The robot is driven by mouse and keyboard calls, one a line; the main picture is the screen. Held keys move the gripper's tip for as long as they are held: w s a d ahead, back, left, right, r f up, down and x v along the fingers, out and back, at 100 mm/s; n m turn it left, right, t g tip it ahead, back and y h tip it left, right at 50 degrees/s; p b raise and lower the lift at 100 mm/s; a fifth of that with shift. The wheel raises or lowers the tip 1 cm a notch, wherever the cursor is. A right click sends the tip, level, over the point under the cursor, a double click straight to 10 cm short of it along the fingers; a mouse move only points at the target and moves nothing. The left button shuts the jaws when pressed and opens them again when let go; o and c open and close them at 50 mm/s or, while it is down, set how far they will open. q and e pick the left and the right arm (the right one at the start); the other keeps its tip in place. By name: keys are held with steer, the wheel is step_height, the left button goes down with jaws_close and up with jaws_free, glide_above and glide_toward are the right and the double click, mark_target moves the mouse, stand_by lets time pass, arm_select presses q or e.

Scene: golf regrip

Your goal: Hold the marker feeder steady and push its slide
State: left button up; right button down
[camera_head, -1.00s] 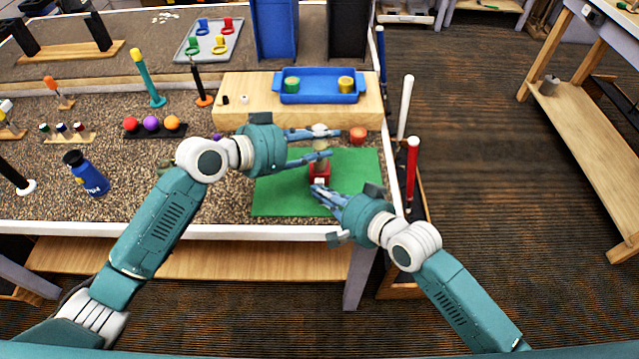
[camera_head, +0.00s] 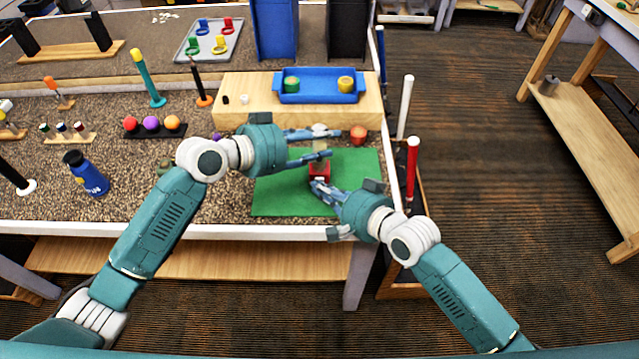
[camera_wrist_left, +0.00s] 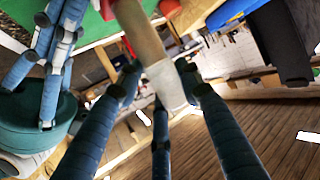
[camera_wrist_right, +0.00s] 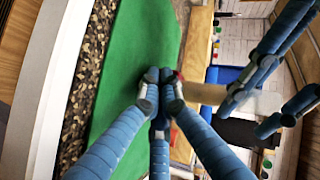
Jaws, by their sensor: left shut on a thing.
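The marker feeder has a red base (camera_head: 319,171) on the green mat, with a tan upright tube (camera_head: 319,152) and a white top (camera_head: 320,130). My left gripper (camera_head: 324,143) is shut around the upper part. The left wrist view shows its fingers around the white top (camera_wrist_left: 166,86), with the tan tube (camera_wrist_left: 138,30) beyond. My right gripper (camera_head: 316,186) has its fingertips together at the near side of the red base, by a small white piece, probably the slide. In the right wrist view its fingers (camera_wrist_right: 160,88) meet and hide the contact.
The green mat (camera_head: 280,195) is mostly clear. A red post (camera_head: 412,170) and a white post (camera_head: 405,105) stand at the right table edge.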

mark_target(322, 225)
steer(key=shift+s, duration=0.1)
stand_by(0.3)
steer(key=shift+s, duration=1.1)
steer(key=shift+s, duration=0.1)
steer(key=shift+s, duration=2.4)
arm_select(q)
steer(key=o, duration=1.3)
